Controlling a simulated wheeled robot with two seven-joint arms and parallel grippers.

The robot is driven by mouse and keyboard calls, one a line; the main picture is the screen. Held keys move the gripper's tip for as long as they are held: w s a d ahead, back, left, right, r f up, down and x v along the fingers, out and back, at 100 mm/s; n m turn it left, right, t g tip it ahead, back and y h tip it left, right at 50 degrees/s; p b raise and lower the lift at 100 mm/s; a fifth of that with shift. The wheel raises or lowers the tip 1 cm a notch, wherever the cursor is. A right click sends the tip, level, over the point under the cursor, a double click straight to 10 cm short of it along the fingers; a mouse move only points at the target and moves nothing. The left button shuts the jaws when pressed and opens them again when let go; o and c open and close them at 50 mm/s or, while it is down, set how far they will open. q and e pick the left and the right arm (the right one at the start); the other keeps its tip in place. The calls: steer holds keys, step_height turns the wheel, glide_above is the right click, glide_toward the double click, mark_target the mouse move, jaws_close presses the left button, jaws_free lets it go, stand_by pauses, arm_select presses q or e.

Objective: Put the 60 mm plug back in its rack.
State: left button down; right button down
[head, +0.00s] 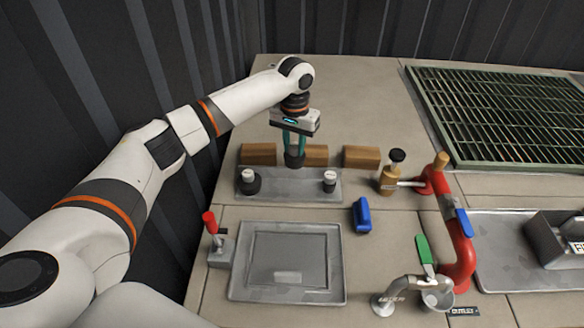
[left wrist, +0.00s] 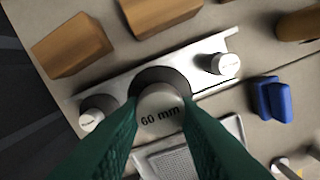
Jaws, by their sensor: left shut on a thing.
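My left gripper (head: 295,148) points down and is shut on the 60 mm plug (head: 294,160), which has a dark lower body. In the left wrist view the light top of the plug (left wrist: 160,113) reads "60 mm" and sits between the green fingers (left wrist: 158,140). The rack (head: 290,187) is a flat grey metal plate. A wide dark plug (head: 249,182) stands at its left end and a smaller one (head: 330,181) at its right end. The held plug is over the middle stretch between them; its exact height is hard to tell. My right gripper is not in view.
Wooden blocks (head: 361,157) stand in a row behind the rack. A framed metal tray (head: 238,285) and red-handled lever (head: 210,222) are in front.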

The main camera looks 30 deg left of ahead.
mark_target(294, 163)
arm_select(q)
step_height(294, 163, down, 7)
steer(key=shift+r+p, duration=0.1)
steer(key=shift+p, duration=0.2)
steer(key=c, duration=1.1)
jaws_free()
step_height(294, 163, up, 12)
steer(key=shift+f+b, duration=0.1)
steer(key=shift+b, duration=0.6)
